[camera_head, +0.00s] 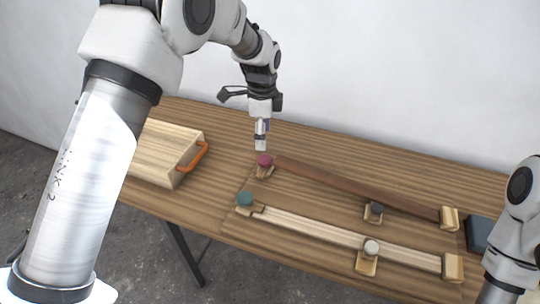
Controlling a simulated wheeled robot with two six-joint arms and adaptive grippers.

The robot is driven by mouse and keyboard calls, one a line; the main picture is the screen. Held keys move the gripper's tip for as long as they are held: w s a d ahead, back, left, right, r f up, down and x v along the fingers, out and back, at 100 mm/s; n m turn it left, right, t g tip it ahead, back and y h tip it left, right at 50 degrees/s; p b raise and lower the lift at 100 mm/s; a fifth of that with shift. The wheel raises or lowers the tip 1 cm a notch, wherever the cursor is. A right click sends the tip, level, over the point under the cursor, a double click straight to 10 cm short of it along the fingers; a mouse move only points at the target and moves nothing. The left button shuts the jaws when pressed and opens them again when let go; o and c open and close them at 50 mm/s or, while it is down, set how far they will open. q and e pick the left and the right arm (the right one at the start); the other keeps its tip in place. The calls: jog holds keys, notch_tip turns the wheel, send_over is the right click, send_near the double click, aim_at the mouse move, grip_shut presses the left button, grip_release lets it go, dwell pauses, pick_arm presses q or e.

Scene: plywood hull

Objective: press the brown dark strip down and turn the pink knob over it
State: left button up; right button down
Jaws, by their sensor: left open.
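The brown dark strip (345,184) runs slantwise across the back of the table, from near the pink knob to a pale end block (449,218) at its right. I cannot tell whether it lies fully down. The pink knob (265,160) sits on a small wooden base by the strip's left end. My left gripper (261,148) points down just above and behind the pink knob, apparently apart from it. It is open and holds nothing visible. My right arm shows at the right edge, its gripper outside the view.
A dark knob (376,208) stands at the dark strip's front edge. A pale strip (320,231) lies in front, with a teal knob (244,199) and a white knob (371,247). A wooden box (160,153) with an orange handle stands left, a dark blue block (479,235) right.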

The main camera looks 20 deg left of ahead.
aim_at(264, 159)
pick_arm(q)
jog(key=shift+w+f, duration=0.1)
jog(key=shift+f, duration=0.25)
jog(key=shift+w+f, duration=0.1)
jog(key=shift+f, duration=0.15)
notch_tip(264, 159, down, 7)
jog(key=shift+r+p, duration=0.1)
jog(key=shift+p, duration=0.6)
jog(key=shift+f, duration=0.2)
jog(key=c, duration=1.1)
